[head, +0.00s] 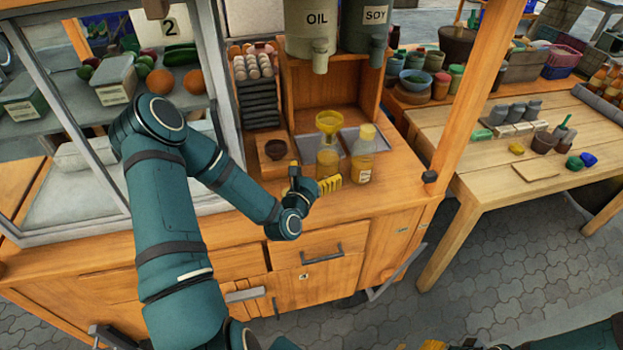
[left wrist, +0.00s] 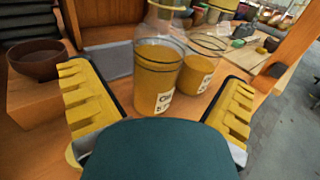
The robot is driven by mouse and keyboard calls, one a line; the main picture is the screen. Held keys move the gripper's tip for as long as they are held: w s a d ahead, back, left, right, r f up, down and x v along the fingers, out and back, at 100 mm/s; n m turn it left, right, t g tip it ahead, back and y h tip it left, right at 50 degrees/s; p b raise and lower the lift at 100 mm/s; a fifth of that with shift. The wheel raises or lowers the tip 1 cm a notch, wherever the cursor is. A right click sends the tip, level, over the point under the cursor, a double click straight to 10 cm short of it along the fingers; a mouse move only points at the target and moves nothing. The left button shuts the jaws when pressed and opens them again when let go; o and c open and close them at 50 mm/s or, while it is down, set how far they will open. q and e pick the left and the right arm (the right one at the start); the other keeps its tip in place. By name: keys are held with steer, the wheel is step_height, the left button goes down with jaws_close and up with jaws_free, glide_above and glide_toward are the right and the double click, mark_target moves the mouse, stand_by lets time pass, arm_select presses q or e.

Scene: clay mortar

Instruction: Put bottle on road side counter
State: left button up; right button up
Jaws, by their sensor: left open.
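Two bottles of yellow oil stand upright on the wooden stall counter (head: 376,196). The nearer bottle (head: 327,161) has a yellow funnel (head: 328,122) in its top; the other bottle (head: 363,158) is to its right with a pale yellow cap. My left gripper (head: 313,183) is open at the counter's front, close before the funnel bottle. In the left wrist view the labelled near bottle (left wrist: 158,78) stands ahead between the spread yellow fingers, with no clear grip on it. The second bottle (left wrist: 197,72) is partly hidden behind it. Only a yellow bit, perhaps my right gripper (head: 433,344), shows at the bottom edge.
A dark bowl (head: 276,149) on a wooden block stands left of the bottles. Oil and soy dispensers (head: 313,30) hang above. A glass case stands left. A wooden post (head: 470,85) separates the stall from a side table (head: 530,187) with jars and free room in front.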

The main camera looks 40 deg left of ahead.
arm_select(q)
steer(key=s+d+f+m+g+h, duration=0.3)
steer(key=d+f+m, duration=0.2)
steer(key=d+m, duration=0.35)
steer(key=s+d+f+m+g+h, duration=0.3)
steer(key=d+f+m+g, duration=0.15)
steer(key=d+m, duration=0.4)
steer(key=s+d+f+m+g, duration=0.3)
steer(key=s+d+m+g, duration=0.1)
steer(key=s+m, duration=0.3)
steer(key=s+d+f+m+g+h, duration=0.1)
steer(key=s+d+f+m+g, duration=0.2)
steer(key=m, duration=0.9)
steer(key=s+d+g, duration=0.1)
steer(key=s+d, duration=0.1)
steer(key=s, duration=0.1)
steer(key=shift+s+f+m, duration=0.25)
steer(key=shift+s+m, duration=0.05)
steer(key=shift+s, duration=0.1)
steer(key=shift+g, duration=0.25)
